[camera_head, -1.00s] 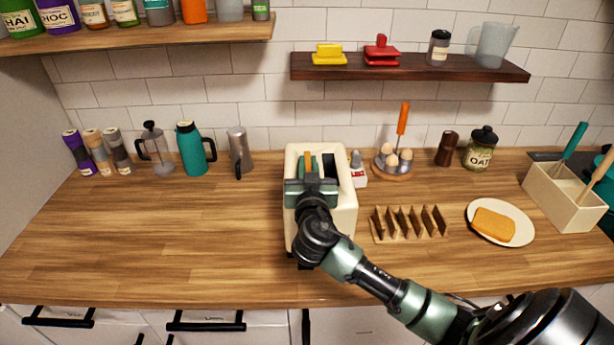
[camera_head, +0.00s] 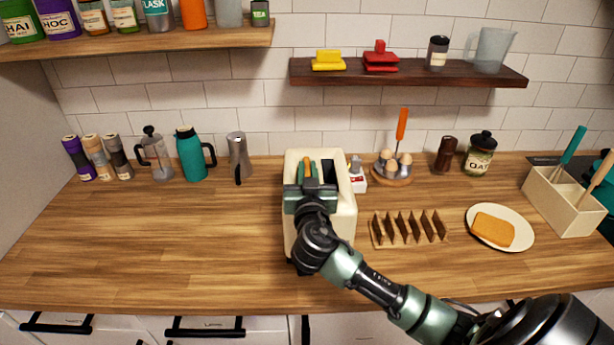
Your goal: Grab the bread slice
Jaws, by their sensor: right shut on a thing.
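A cream toaster (camera_head: 343,212) stands on the wooden counter, its top slots facing up. My right gripper (camera_head: 307,180) is over the toaster's left slot, shut on a bread slice (camera_head: 307,167) whose brown top edge shows between the fingers. The rest of that slice is hidden by my gripper and the toaster, so I cannot tell how deep it sits. The right slot looks dark and empty. Another bread slice (camera_head: 493,230) lies flat on a white plate (camera_head: 525,242) at the right. My left gripper is not in view.
A wooden toast rack (camera_head: 409,229) stands between toaster and plate. An egg holder (camera_head: 392,172) and a small bottle (camera_head: 357,177) are behind. A cream utensil box (camera_head: 562,203) is at far right.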

